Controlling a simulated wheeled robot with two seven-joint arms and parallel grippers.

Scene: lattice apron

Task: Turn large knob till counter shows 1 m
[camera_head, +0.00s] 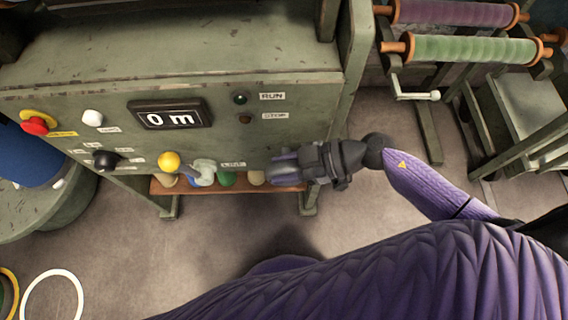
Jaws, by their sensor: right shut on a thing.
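The counter (171,115) on the green machine panel is a black display reading 0 m in white. My right gripper (284,167) reaches in from the right to the lower right of the panel, right of the LINE label. It is shut on what I take to be the large knob; the fingers hide nearly all of it, so its shape and turn cannot be told. My left gripper is not in view.
The panel (225,135) also carries a red button (34,126), a white button (92,118), a black knob (105,160) and a yellow ball handle (168,161). Several cones sit on an orange shelf (160,187) below. Yarn rollers (475,49) with a crank (415,95) stand at right.

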